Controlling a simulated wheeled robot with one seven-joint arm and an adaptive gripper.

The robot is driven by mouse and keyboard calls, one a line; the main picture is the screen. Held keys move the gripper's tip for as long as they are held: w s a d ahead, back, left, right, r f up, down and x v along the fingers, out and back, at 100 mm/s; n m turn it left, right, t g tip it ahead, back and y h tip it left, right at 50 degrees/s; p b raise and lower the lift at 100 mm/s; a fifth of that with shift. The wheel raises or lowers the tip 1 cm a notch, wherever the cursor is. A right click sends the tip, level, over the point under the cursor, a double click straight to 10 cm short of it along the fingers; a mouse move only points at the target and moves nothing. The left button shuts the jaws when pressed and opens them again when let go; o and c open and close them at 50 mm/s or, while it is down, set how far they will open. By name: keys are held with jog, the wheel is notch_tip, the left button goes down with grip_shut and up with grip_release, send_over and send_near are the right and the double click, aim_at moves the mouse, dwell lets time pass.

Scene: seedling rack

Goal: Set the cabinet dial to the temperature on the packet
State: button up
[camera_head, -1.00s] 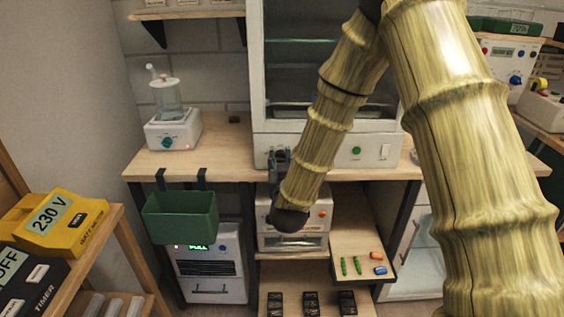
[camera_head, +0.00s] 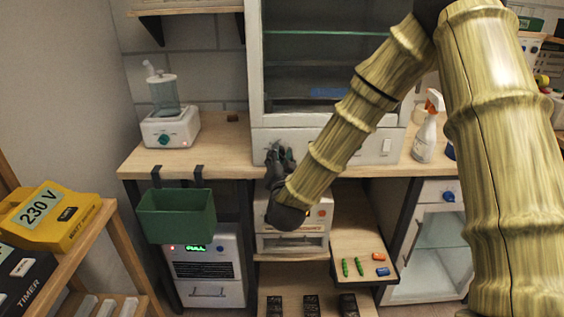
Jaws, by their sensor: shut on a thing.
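The glass-fronted cabinet (camera_head: 258,95) stands on the wooden bench, with a pale control panel (camera_head: 262,135) below its glass. My gripper (camera_head: 280,156) is at the left part of this panel, right up against its front. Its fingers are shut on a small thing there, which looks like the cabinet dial. The fingers cover it, so its pointer and scale are hidden. My arm crosses the panel's middle and hides what is there. A white switch (camera_head: 386,147) shows at the panel's right end. I cannot make out a packet with a readable temperature.
A green bin (camera_head: 176,217) hangs from the bench edge. A white device with a green knob (camera_head: 166,137) stands left of the cabinet. A spray bottle (camera_head: 426,130) stands to its right. Green and orange pieces lie on a lower shelf (camera_head: 352,243). A yellow 230 V box (camera_head: 52,220) is at left.

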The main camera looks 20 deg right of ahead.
jog(key=shift+f+m, duration=0.2)
jog(key=shift+m, duration=0.4)
jog(key=o, duration=1)
jog(key=shift+o, duration=0.2)
jog(key=shift+r, duration=0.1)
jog(key=shift+s, duration=0.1)
jog(key=v, duration=1.2)
